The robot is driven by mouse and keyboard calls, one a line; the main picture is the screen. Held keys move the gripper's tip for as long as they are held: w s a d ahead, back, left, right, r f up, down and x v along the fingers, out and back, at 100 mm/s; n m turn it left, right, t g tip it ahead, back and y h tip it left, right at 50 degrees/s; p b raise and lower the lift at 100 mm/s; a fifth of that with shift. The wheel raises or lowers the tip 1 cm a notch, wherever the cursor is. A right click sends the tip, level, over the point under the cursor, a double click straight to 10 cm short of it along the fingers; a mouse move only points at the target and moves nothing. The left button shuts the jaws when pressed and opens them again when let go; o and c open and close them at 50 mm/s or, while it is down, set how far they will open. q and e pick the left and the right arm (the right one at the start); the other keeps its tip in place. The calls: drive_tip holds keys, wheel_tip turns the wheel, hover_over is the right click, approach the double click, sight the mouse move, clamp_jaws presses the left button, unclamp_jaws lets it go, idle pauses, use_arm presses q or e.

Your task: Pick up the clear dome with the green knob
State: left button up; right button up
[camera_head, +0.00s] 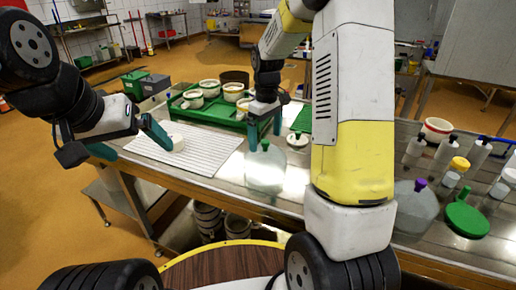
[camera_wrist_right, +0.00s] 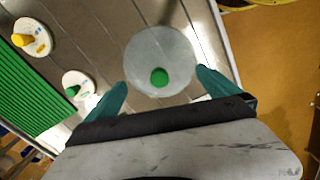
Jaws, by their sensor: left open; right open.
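The clear dome (camera_head: 265,172) with a green knob (camera_head: 264,145) stands on the metal table in the head view. In the right wrist view the dome (camera_wrist_right: 160,50) shows from above, its green knob (camera_wrist_right: 159,77) between my fingers. My right gripper (camera_head: 264,129) is open and empty above the dome, pointing down; its fingers also show in the right wrist view (camera_wrist_right: 161,80), on either side of the knob. Whether they touch the dome, I cannot tell. My left gripper (camera_head: 127,142) is open over the left end of the table, away from the dome.
A green tray (camera_head: 225,122) with moulds is behind. A second clear dome with a purple knob (camera_head: 420,185) stands right, near bottles and a green disc (camera_head: 466,220).

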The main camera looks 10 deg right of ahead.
sight(266, 142)
drive_tip(key=shift+d+f, duration=0.1)
drive_tip(key=shift+f, duration=1.8)
drive_tip(key=c, duration=1.3)
drive_tip(key=shift+s+f, duration=0.15)
drive_tip(key=shift+s, duration=0.05)
drive_tip(key=c, duration=0.5)
drive_tip(key=shift+c, duration=0.2)
